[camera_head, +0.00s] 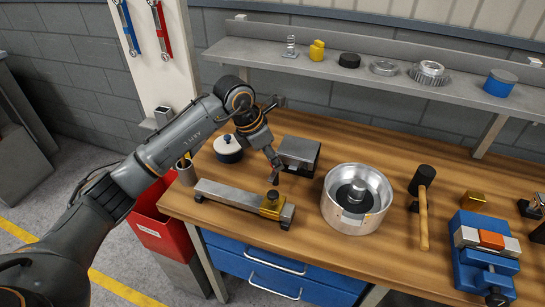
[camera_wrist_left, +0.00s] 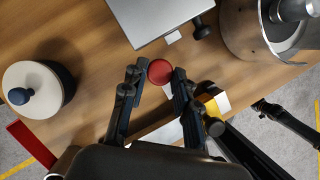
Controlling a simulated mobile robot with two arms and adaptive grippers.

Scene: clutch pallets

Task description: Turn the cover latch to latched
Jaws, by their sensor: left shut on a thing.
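A grey box with a flat cover (camera_head: 300,153) stands on the bench. It also shows at the top of the left wrist view (camera_wrist_left: 155,18), with a black knob (camera_wrist_left: 202,28) and a small pale tab at its near edge. My left gripper (camera_head: 276,171) is just in front of the box's left side, pointing down. In the left wrist view its two fingers (camera_wrist_left: 159,82) are shut on a round red knob (camera_wrist_left: 160,71), near the box's front edge. I cannot tell how this knob joins the box or which way the latch points. The head view hides it.
A metal pot (camera_head: 355,222) stands right, a lidded white pot (camera_head: 228,148) left. A mallet (camera_head: 424,215) and blue vise (camera_head: 484,265) are farther right. Dark arm-like parts (camera_wrist_left: 285,120) show past the bench edge.

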